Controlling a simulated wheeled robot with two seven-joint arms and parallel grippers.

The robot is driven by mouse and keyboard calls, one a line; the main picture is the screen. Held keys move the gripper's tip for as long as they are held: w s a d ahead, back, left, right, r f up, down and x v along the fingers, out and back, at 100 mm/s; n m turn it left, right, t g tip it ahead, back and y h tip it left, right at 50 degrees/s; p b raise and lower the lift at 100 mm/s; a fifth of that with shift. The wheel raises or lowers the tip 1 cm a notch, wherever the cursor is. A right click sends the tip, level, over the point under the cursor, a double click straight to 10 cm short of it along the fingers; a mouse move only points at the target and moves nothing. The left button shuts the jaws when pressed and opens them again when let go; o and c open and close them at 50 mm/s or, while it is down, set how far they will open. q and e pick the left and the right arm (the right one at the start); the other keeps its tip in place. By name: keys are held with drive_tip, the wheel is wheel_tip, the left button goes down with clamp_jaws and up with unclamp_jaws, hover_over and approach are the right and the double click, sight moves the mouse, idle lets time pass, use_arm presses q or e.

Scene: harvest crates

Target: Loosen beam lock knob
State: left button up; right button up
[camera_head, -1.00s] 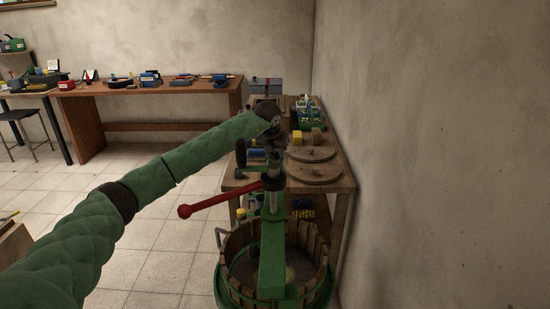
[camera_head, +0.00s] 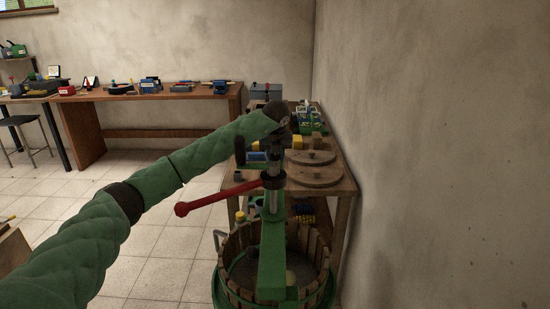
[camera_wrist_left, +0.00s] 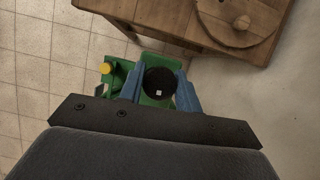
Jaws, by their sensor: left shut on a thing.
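A green press beam (camera_head: 272,245) stands over a slatted wooden basket (camera_head: 232,285), with a metal spindle and a red lever (camera_head: 215,198) reaching left. My left gripper (camera_head: 276,155) comes in over the top of the press; its fingers are hard to make out in the head view. In the left wrist view, its two blue fingers (camera_wrist_left: 160,92) are shut on a round black knob (camera_wrist_left: 159,80) with a small white mark, one finger on each side. Green press parts show below the knob. My right gripper is in no view.
A wooden table (camera_head: 343,182) with round wooden discs (camera_head: 314,175) stands just behind the press. A bare wall (camera_head: 430,160) rises close on the right. A long workbench (camera_head: 200,92) with tools is at the back left.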

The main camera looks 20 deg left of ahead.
use_arm(q)
drive_tip(key=shift+f, duration=0.1)
drive_tip(key=o, duration=1)
drive_tip(key=shift+c, duration=0.2)
drive_tip(key=shift+s+r, duration=0.1)
drive_tip(key=shift+r, duration=0.3)
drive_tip(key=b+v, duration=0.1)
drive_tip(key=v, duration=0.5)
drive_tip(key=shift+d+b, duration=0.1)
drive_tip(key=shift+b, duration=0.25)
drive_tip(key=shift+s+r, duration=0.15)
drive_tip(key=shift+r, duration=0.3)
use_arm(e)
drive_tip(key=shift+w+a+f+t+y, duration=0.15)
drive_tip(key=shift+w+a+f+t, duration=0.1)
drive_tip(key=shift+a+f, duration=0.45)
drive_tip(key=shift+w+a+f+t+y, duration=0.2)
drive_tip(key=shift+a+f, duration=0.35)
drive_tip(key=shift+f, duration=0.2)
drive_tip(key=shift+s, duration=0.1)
